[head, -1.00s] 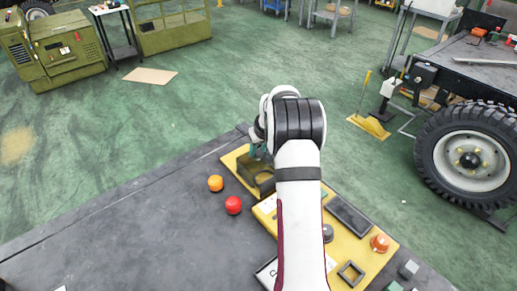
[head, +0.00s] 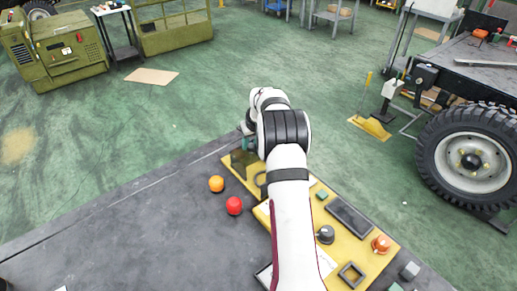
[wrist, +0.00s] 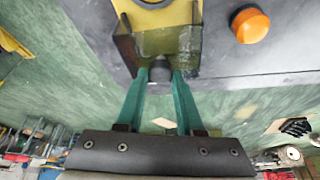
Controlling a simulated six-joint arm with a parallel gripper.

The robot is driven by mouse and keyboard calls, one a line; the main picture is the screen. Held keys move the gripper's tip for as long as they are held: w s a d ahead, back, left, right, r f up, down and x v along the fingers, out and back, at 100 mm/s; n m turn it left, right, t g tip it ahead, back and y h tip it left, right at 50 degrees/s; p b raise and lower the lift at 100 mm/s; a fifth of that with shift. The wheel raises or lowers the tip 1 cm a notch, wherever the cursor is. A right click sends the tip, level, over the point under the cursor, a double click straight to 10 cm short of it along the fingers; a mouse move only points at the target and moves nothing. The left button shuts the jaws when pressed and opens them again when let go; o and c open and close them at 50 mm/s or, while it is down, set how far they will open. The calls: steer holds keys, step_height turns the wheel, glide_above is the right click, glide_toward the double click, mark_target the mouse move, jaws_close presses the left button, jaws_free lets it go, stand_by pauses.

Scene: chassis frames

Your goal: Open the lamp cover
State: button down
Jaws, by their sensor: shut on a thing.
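The lamp cover (head: 241,160) is an olive, see-through box at the far left end of the yellow panel, partly hidden by my arm. It also shows in the wrist view (wrist: 165,44), with a dark round knob (wrist: 160,72) on its near face. My gripper (wrist: 160,76) has its teal fingers shut on that knob. In the head view my gripper (head: 248,143) is at the cover's far side, mostly hidden behind my wrist. The cover looks tilted up from the panel, but its hinge is hard to see.
The yellow panel (head: 337,248) carries a black knob (head: 325,235), an orange button (head: 381,244) and a square frame (head: 351,274). An orange ball-like piece (head: 216,184) and a red one (head: 234,205) lie on the dark table (head: 130,240) to the left, where much is clear.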

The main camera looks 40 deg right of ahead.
steer(key=shift+w, duration=1.6)
steer(key=c, duration=0.5)
jaws_free()
steer(key=shift+c, duration=0.2)
steer(key=shift+r, duration=0.1)
steer(key=v, duration=1.5)
steer(key=shift+s+r, duration=0.25)
steer(key=shift+r, duration=0.05)
steer(key=shift+a, duration=0.1)
